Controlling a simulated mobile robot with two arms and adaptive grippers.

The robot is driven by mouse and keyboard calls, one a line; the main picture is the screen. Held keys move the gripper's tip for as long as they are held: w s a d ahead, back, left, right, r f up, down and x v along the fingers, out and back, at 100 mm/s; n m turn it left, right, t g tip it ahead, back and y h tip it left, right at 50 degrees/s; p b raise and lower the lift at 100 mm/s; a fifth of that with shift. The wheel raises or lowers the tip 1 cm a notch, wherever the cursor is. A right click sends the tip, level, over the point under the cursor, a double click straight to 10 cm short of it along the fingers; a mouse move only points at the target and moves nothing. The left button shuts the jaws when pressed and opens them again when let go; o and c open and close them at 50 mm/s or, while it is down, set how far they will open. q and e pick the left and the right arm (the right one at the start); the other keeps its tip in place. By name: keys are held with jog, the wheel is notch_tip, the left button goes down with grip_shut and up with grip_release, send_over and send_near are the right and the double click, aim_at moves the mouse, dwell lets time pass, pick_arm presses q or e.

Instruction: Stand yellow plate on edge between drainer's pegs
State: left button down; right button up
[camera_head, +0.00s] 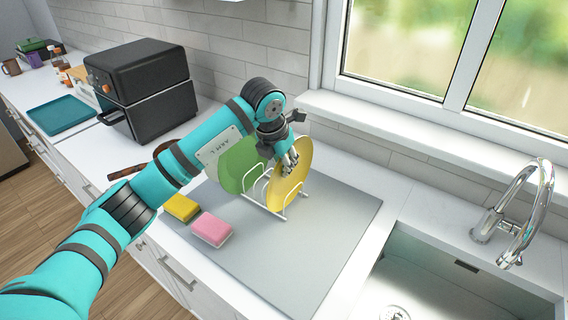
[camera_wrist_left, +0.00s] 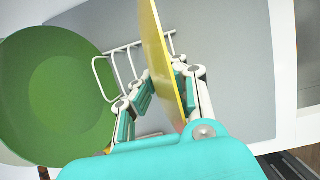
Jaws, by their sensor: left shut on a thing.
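The yellow plate (camera_head: 303,150) is on edge, nearly upright, at the right part of the white wire drainer (camera_head: 285,215). My left gripper (camera_head: 288,164) is shut on it from above, one finger on each face. In the left wrist view, the plate (camera_wrist_left: 154,42) runs edge-on between the fingers (camera_wrist_left: 163,92), with drainer pegs (camera_wrist_left: 112,62) to its left. Its lower edge is partly hidden, so I cannot tell whether it rests on the drainer. A green plate (camera_head: 236,168) stands on edge in the drainer's left part, and shows large in the left wrist view (camera_wrist_left: 65,100). My right gripper is out of view.
The drainer stands on a grey mat (camera_head: 325,225). A yellow sponge (camera_head: 181,207) and a pink sponge (camera_head: 211,230) lie to its left front. The sink (camera_head: 450,285) and faucet (camera_head: 525,205) are at right. A black oven (camera_head: 140,85) stands at left, the window sill behind.

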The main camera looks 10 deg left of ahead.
pick_arm(q)
jog(key=shift+f+b, duration=0.55)
jog(key=shift+f, duration=0.05)
dwell(0.3)
jog(key=c, duration=1.4)
grip_release()
jog(key=shift+r+p, duration=2.15)
jog(key=shift+r, duration=1.9)
jog(key=shift+f, duration=0.1)
